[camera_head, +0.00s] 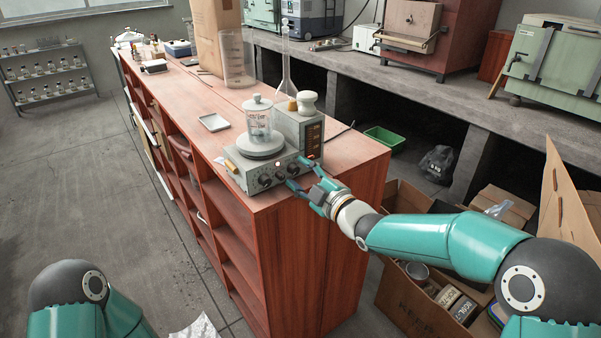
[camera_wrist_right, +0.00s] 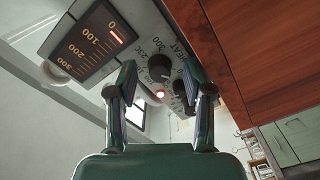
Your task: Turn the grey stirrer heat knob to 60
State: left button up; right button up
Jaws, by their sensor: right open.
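The grey stirrer (camera_head: 243,178) stands on the front end of the wooden bench, with a glass beaker (camera_head: 259,122) on its round top plate. Dark knobs line its front panel. Contact cannot be told. My left gripper is out of view.
A display box (camera_head: 299,131) with a 0 to 300 scale (camera_wrist_right: 90,40) and a red bar near 0 adjoins the stirrer. A cardboard box (camera_head: 400,302) is on the floor.

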jog(key=shift+w+a, duration=0.15)
jog(key=shift+c, duration=0.2)
grip_shut()
jog(key=shift+f, duration=0.1)
